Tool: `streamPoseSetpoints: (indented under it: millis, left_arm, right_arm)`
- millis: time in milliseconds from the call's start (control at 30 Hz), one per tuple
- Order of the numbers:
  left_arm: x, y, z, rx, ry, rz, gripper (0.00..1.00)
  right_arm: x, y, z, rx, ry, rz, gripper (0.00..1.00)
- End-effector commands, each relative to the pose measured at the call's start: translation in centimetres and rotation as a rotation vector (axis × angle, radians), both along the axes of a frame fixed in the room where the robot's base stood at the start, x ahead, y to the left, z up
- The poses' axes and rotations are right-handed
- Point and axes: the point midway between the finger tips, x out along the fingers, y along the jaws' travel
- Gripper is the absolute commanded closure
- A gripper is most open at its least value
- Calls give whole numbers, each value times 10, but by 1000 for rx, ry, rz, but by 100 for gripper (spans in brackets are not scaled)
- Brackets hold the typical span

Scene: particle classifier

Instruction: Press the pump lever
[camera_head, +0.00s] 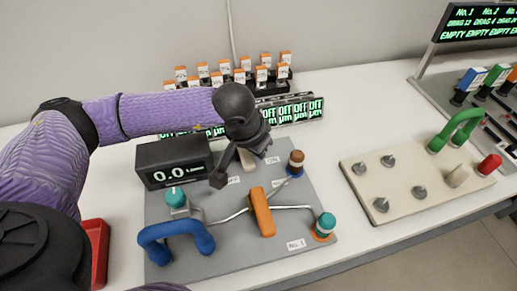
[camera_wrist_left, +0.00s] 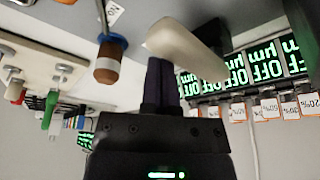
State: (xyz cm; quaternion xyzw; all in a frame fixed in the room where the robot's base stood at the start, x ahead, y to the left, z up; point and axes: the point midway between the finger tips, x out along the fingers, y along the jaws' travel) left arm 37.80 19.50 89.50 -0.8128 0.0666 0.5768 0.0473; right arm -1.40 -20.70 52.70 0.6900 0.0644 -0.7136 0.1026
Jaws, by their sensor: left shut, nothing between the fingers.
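A cream rounded lever, which looks like the pump lever (camera_head: 247,159), stands at the back of a grey panel (camera_head: 224,260), partly hidden behind my left gripper. In the left wrist view the cream lever (camera_wrist_left: 187,50) lies across the front of the fingertips, very close; I cannot tell whether they touch. My left gripper (camera_head: 219,179) comes down from above, its fingers shut and empty. The shut fingers also show in the left wrist view (camera_wrist_left: 160,82). My right gripper is not in view.
On the panel are a black display (camera_head: 174,162) reading 0.0, an orange handle (camera_head: 262,211), a blue curved handle (camera_head: 176,238), teal knobs and a brown-topped knob (camera_head: 296,158). Small digital displays (camera_head: 290,112) and orange-capped bottles (camera_head: 240,76) stand behind. A beige panel (camera_head: 400,213) is at right.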

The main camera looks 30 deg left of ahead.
Motion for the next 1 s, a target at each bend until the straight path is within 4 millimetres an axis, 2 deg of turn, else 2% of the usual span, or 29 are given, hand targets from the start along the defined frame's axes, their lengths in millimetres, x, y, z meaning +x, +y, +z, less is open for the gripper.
streamPoseSetpoints:
  millis: [800,1000]
  left_arm:
    - [-1,1,-1,2,6,1,100]
    - [4,-6,-2,0,3,7,100]
  right_arm:
    - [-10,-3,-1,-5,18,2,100]
    - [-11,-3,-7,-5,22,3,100]
